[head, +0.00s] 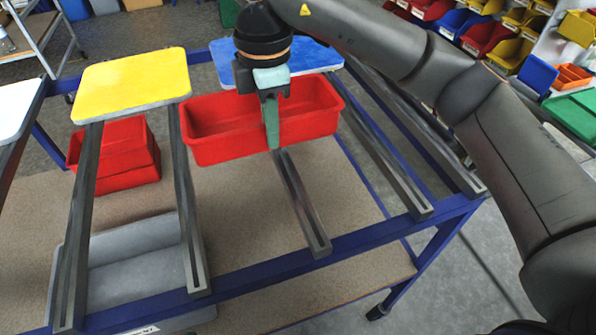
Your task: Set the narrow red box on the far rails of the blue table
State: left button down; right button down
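The narrow red box (225,143) is an open, long red bin. It lies across the far part of the rails of the blue table (345,243), close to the blue board. My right gripper (271,120) comes down over the middle of the box, and a green finger covers part of its near wall. The other finger is hidden, so I cannot tell whether the gripper is shut on the wall. I also cannot tell whether the box rests on the rails or hangs just above them. My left gripper is not in view.
A yellow board (130,82) lies on the left rails and a blue board (305,58) behind the box. Red bins (130,170) and a grey bin (135,255) stand on the lower shelf. The near rails (305,210) are bare. Shelves of coloured bins stand at right.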

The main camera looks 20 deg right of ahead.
jog(key=s+d+f, duration=0.2)
jog(key=f, duration=0.1)
jog(key=d+f, duration=0.1)
jog(key=f, duration=0.1)
jog(key=shift+s+f, duration=0.1)
jog(key=shift+s, duration=0.3)
jog(key=f, duration=0.3)
jog(key=shift+s+d, duration=0.15)
jog(key=shift+d, duration=0.05)
jog(key=shift+f, duration=0.25)
jog(key=shift+f, duration=0.1)
jog(key=shift+f, duration=0.15)
jog(key=c, duration=1)
grip_release()
jog(key=shift+c, duration=0.2)
notch_tip(320, 180, up, 12)
jog(key=p, duration=0.1)
jog(key=shift+r, duration=0.25)
